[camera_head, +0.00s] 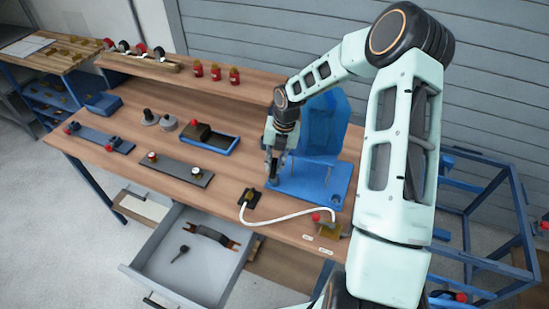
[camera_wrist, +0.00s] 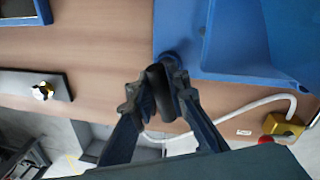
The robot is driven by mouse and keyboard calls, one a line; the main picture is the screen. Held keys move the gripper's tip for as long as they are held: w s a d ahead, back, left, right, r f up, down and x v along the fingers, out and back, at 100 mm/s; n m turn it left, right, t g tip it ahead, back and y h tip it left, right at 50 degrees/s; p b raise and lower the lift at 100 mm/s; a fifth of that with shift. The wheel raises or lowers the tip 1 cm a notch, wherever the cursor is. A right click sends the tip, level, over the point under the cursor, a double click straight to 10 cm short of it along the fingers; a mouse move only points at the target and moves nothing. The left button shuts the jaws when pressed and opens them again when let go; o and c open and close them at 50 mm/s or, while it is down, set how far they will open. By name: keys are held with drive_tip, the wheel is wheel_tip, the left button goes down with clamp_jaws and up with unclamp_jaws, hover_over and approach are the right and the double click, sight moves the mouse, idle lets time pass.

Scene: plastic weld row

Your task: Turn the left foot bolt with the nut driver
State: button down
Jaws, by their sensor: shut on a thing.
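My gripper (camera_head: 273,168) is at the left front corner of the blue machine (camera_head: 322,122) on the bench. In the wrist view my gripper (camera_wrist: 161,88) is shut on a dark, rounded handle (camera_wrist: 157,77), which I take to be the nut driver. It stands over the left edge of the machine's blue base plate (camera_head: 322,190). A round dark blue piece (camera_wrist: 168,57) at the plate's edge shows just beyond the fingertips. The left foot bolt is not clear, and I cannot tell whether the driver sits on it.
A grey drawer (camera_head: 165,278) stands open below. A blue tray (camera_head: 222,147) and a fixture plate (camera_head: 183,174) lie to the left.

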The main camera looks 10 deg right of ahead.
drive_tip(key=n, duration=0.2)
drive_tip(key=w+n+p, duration=0.1)
drive_tip(key=n, duration=0.1)
drive_tip(key=shift+w+a+r, duration=0.2)
drive_tip(key=shift+r, duration=0.15)
drive_tip(key=shift+r+p, duration=0.55)
drive_tip(key=shift+r, duration=0.35)
drive_tip(key=shift+s, duration=0.1)
drive_tip(key=shift+s+d+f, duration=0.1)
drive_tip(key=shift+s+f, duration=0.05)
